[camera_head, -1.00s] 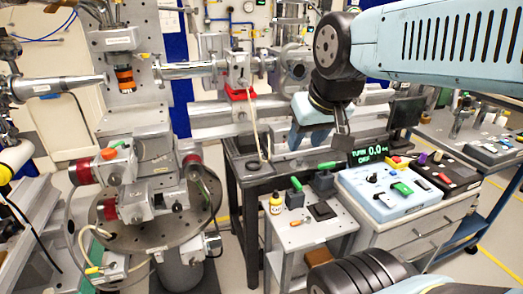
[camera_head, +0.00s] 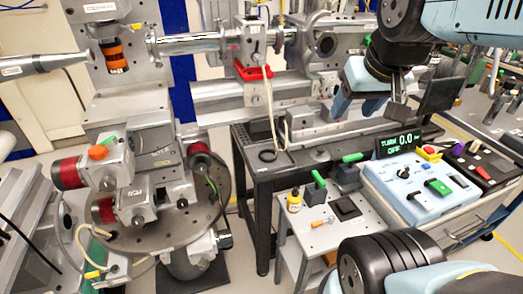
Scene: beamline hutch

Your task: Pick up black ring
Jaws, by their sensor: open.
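A dark ring (camera_head: 268,155) lies flat on the grey-black bench (camera_head: 262,178), near its left end. A smaller dark ring (camera_head: 182,203) lies on the round perforated plate (camera_head: 160,235) at left; I cannot tell which of the two is the black ring. My gripper (camera_head: 370,108) is at upper right, fingers pointing down, open. It is above and to the right of the bench ring, clearly apart from it. No object shows between its fingers.
A small side table (camera_head: 315,238) holds a yellow bottle (camera_head: 294,200), green-handled items and a dark square pad (camera_head: 346,208). A blue control box (camera_head: 415,195) and a display (camera_head: 398,141) stand at right. A beamline tube (camera_head: 200,45) crosses behind the bench.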

